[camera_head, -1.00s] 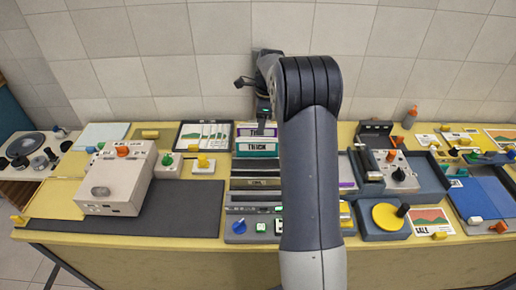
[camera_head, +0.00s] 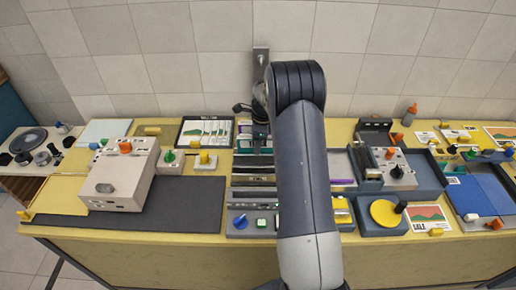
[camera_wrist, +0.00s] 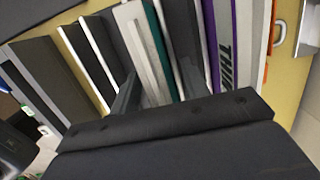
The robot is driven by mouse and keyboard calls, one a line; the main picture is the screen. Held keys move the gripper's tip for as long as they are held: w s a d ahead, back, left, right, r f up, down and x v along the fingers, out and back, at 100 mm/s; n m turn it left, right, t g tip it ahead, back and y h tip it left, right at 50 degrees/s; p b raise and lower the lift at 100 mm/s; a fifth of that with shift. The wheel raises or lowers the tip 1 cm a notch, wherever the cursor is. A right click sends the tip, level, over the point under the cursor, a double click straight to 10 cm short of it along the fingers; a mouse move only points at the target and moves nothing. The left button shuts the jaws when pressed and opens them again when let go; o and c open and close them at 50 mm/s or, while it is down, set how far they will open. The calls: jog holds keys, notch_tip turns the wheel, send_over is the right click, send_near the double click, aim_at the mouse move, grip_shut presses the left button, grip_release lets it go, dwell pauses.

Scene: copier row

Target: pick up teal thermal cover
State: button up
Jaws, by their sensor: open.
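The teal thermal cover shows as a narrow teal strip (camera_wrist: 159,40) in the wrist view, standing in a row of covers beside a pale grey one. In the head view my gripper and arm hide most of it. My gripper (camera_wrist: 168,75) is open, with one finger left of the teal strip and the other to its right, near the purple-edged cover. The teal strip and pale covers lie between the fingers; contact cannot be told. In the head view my gripper (camera_head: 254,118) is low over the back of the cover rack, partly hidden by my arm.
A purple-edged cover (camera_wrist: 214,45) with large dark lettering stands close right of the gripper. Dark covers (camera_wrist: 85,60) stand to the left. A beige machine (camera_head: 120,178) is left of the rack, and a grey unit with a yellow disc (camera_head: 386,213) is right. The tiled wall is close behind.

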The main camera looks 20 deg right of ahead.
jog(key=shift+c, duration=0.4)
grip_shut()
jog(key=shift+r+b, duration=0.7)
jog(key=shift+r, duration=4.35)
